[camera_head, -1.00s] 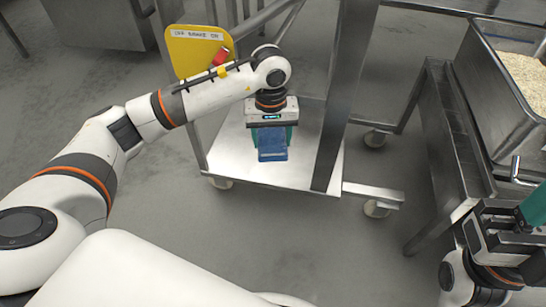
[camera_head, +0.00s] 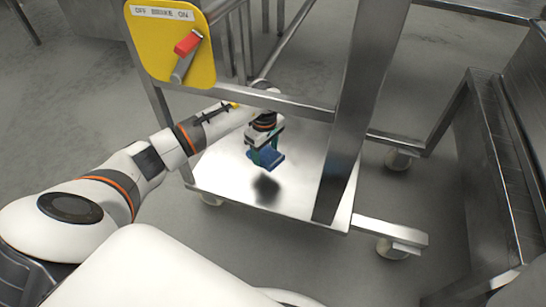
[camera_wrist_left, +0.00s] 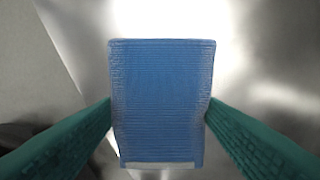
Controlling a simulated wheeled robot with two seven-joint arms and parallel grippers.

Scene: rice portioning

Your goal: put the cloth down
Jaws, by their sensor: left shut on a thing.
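A blue folded cloth (camera_head: 266,160) is held in my left gripper (camera_head: 264,150), above the lower metal shelf (camera_head: 225,178) of a wheeled cart. A dark shadow lies on the shelf below it, so the cloth looks raised off the shelf. In the left wrist view the cloth (camera_wrist_left: 162,100) fills the middle, with the green fingers of my left gripper (camera_wrist_left: 160,122) pressed on its two sides. My right gripper is not in view.
A yellow panel (camera_head: 150,50) with a red-handled switch (camera_head: 188,43) is on the cart's left side. Metal rails and a thick upright post (camera_head: 355,110) stand around the shelf. The shelf around the shadow is bare. A steel stand (camera_head: 490,180) is at the right.

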